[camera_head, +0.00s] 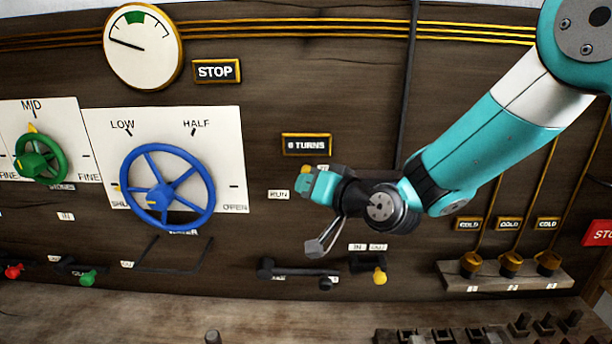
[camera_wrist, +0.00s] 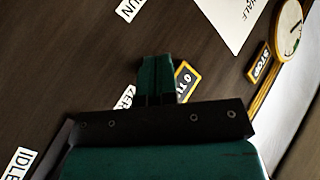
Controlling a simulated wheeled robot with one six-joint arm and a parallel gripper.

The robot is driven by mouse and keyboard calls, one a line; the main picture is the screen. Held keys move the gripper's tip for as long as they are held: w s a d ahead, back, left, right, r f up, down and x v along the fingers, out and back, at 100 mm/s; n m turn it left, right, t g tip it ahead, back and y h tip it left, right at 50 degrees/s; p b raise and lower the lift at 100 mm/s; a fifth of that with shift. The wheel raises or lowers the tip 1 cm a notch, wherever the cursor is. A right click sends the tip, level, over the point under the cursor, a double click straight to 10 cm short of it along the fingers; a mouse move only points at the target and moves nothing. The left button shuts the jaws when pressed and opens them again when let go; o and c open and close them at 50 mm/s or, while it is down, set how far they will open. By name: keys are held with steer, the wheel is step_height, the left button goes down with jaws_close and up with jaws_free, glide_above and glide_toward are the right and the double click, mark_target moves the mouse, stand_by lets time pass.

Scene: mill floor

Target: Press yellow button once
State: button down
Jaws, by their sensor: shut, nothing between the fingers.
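A small yellow patch (camera_head: 306,169) shows at the upper left edge of my gripper (camera_head: 310,187) in the head view. I cannot tell whether it is a button. A yellow knob (camera_head: 380,277) sits lower right, on a dark fitting below the IN and OUT labels. My gripper is in front of the panel, below the "0 TURNS" plate (camera_head: 306,145) and right of the RUN label (camera_head: 278,195). In the wrist view its teal fingers (camera_wrist: 157,72) are together and empty, with no yellow button visible. My gripper hides part of the panel.
The blue handwheel (camera_head: 167,188) and green handwheel (camera_head: 38,158) stand out from the panel at left. A dark lever (camera_head: 298,272) lies below my gripper. Several brass knobs line a shelf (camera_head: 505,280) at right. A red plate (camera_head: 600,233) is at far right.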

steer(key=shift+s, duration=0.15)
steer(key=shift+s+a+b, duration=0.1)
steer(key=shift+s+b, duration=0.35)
steer(key=shift+s, duration=1.95)
steer(key=s+d+n+g+h, duration=0.2)
steer(key=s+d+g, duration=0.2)
steer(key=s, duration=0.4)
steer(key=s+d+f+n+g+h+b, duration=0.1)
steer(key=s+d+g, duration=0.3)
steer(key=s, duration=0.5)
steer(key=s+d+f+n+g+h+b, duration=0.1)
steer(key=s+d+g+h, duration=0.3)
steer(key=s, duration=0.5)
steer(key=d+n, duration=0.1)
steer(key=d, duration=0.1)
steer(key=shift+d+n, duration=0.35)
steer(key=shift+n, duration=0.05)
steer(key=c, duration=1.8)
jaws_free()
steer(key=shift+f, duration=0.1)
